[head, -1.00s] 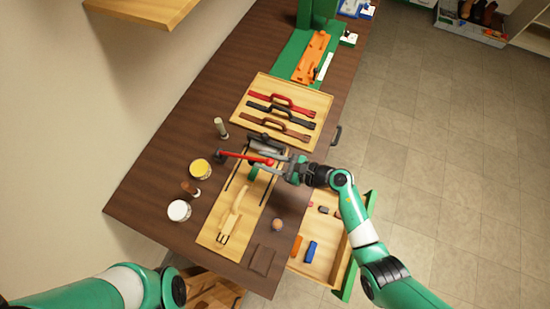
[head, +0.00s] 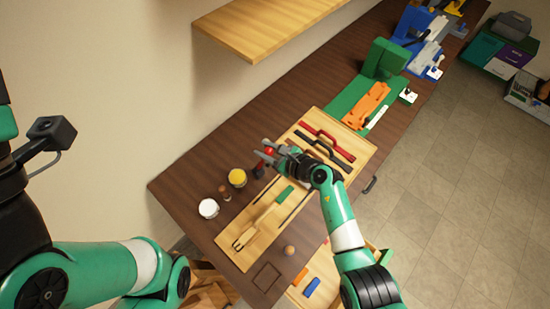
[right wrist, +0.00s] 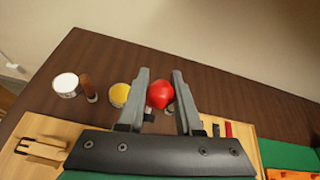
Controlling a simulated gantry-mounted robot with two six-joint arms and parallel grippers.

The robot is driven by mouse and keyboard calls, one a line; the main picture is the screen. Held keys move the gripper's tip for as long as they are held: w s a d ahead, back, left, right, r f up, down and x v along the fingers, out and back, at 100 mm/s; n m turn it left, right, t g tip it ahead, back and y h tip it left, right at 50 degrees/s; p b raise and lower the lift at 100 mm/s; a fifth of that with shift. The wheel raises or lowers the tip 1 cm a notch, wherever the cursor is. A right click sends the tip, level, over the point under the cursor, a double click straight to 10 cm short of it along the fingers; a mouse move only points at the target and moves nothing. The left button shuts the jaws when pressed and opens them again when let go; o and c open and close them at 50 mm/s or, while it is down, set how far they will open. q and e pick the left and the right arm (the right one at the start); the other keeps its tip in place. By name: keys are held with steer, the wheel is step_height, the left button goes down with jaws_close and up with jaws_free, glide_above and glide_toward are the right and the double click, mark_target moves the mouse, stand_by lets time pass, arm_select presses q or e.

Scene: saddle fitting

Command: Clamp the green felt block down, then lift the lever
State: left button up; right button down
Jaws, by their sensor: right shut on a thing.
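The green felt block (head: 285,194) lies on the board at the upper end of a pale forked wooden piece (head: 258,220). I cannot tell whether anything presses on it. My left gripper is out of view; only its arm shows.
A yellow-topped jar (head: 237,177), a white jar (head: 208,208) and a small brown-handled tool (head: 224,192) stand left of the board. A tray (head: 360,148) with dark and red handles lies beyond my gripper. An open drawer (head: 325,298) is at the front right.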

mark_target(272, 153)
steer(key=shift+w+a+g+h, duration=0.3)
steer(key=shift+w+a+g, duration=0.1)
steer(key=shift+w+a, duration=0.2)
steer(key=shift+f, duration=0.1)
steer(key=c, duration=0.7)
jaws_free()
steer(key=shift+s, duration=0.1)
steer(key=shift+o, duration=0.6)
steer(key=shift+s+d+r+p, duration=0.2)
steer(key=shift+d+r+p, duration=0.15)
steer(key=shift+r+p, duration=0.3)
steer(key=p+v, duration=0.3)
steer(key=v, duration=0.1)
steer(key=shift+s+r, duration=0.1)
steer(key=p+v, duration=0.1)
steer(key=v, duration=0.5)
steer(key=shift+d, duration=0.2)
